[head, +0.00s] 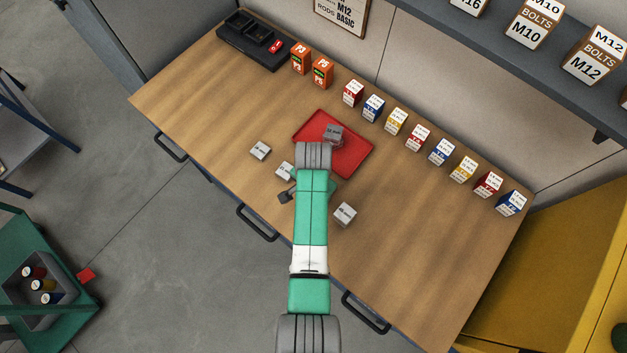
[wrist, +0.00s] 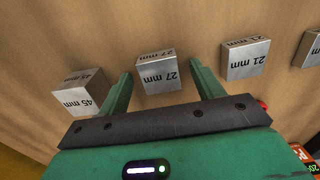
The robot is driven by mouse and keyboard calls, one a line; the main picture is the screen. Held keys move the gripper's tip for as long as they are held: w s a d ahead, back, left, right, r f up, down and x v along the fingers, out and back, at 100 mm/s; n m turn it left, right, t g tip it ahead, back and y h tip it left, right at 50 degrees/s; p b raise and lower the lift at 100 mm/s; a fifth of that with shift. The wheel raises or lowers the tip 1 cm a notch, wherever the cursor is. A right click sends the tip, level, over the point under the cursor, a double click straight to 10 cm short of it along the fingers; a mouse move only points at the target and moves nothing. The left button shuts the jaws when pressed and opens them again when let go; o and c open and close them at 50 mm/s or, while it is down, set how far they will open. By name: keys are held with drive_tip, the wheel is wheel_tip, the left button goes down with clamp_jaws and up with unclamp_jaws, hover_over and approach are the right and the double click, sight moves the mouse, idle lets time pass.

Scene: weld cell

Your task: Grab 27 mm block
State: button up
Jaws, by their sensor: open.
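The 27 mm block (wrist: 159,74) is a grey metal cube with its size printed in black. In the wrist view it shows between my gripper's two green fingers (wrist: 161,71), nearer the left one, with a gap to each. My gripper is open and empty. I cannot tell whether the fingertips are down level with the block. In the head view my arm hides the 27 mm block and most of the gripper.
The 45 mm block (wrist: 76,96) lies left of the fingers and the 21 mm block (wrist: 246,60) right, in the wrist view. The red tray (head: 357,157) holds a grey block (head: 333,133). Small boxes line the back edge. The wooden bench (head: 420,240) is clear at front right.

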drive_tip(key=c, duration=1.1)
drive_tip(key=shift+c, duration=0.3)
drive_tip(key=shift+r, duration=0.1)
drive_tip(key=shift+r, duration=0.25)
wheel_tip(320, 180, up, 3)
drive_tip(key=shift+s+r, duration=0.1)
drive_tip(key=s+a+r+p, duration=0.1)
drive_tip(key=s+a, duration=0.1)
drive_tip(key=s, duration=1.3)
drive_tip(key=shift+s+a+r, duration=0.15)
drive_tip(key=shift+s+a, duration=0.1)
drive_tip(key=shift+a, duration=0.05)
